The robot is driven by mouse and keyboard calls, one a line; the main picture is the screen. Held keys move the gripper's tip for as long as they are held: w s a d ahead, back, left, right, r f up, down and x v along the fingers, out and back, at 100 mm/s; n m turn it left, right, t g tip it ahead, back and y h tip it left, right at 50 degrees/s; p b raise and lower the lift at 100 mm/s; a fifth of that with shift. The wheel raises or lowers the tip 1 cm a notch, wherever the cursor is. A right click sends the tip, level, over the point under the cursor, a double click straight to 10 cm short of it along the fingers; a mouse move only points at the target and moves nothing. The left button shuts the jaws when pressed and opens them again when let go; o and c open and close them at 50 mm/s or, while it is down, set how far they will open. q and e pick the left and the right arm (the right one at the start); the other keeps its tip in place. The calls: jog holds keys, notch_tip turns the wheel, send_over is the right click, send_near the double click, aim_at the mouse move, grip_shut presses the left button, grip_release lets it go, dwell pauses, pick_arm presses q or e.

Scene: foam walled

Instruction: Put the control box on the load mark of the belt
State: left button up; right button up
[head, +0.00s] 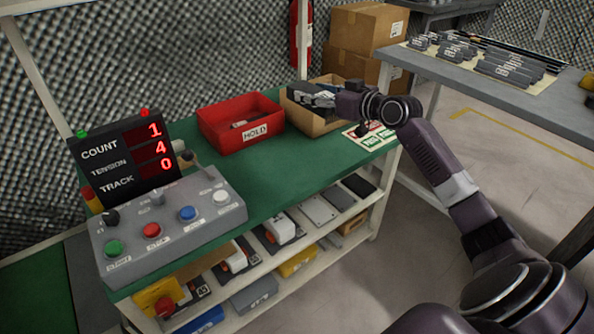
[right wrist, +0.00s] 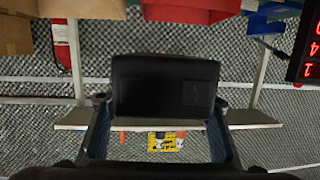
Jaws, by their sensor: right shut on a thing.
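My right gripper (head: 322,97) is over the cardboard bin at the far right end of the green bench. It is shut on a dark box, which I take to be the control box (right wrist: 165,85). In the right wrist view the box's plain black face fills the space between the two fingers. In the head view the gripper and the bin's edge partly hide the box, so I cannot tell whether it touches the bin. No load mark shows clearly. A green strip at the lower left (head: 35,285) may be the belt. My left gripper is not in view.
The green bench (head: 275,180) also carries a red HOLD bin (head: 240,122), a grey button console (head: 165,232) and a black display (head: 125,157) reading 1, 4, 0. A cardboard bin (head: 312,122) is under my gripper. A shelf below holds several parts. A grey table (head: 480,80) stands right.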

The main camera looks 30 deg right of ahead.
jog(key=shift+w+d+r+m+h, duration=0.15)
jog(key=shift+d+m+h, duration=0.2)
jog(key=shift+d, duration=0.6)
jog(key=b, duration=0.2)
send_over(316, 159)
notch_tip(316, 159, down, 5)
notch_tip(316, 159, down, 11)
jog(key=b, duration=0.2)
jog(key=shift+d+b, duration=0.1)
jog(key=shift+b, duration=0.3)
notch_tip(316, 159, down, 4)
jog(key=shift+r+b, duration=0.1)
jog(key=shift+b, duration=0.6)
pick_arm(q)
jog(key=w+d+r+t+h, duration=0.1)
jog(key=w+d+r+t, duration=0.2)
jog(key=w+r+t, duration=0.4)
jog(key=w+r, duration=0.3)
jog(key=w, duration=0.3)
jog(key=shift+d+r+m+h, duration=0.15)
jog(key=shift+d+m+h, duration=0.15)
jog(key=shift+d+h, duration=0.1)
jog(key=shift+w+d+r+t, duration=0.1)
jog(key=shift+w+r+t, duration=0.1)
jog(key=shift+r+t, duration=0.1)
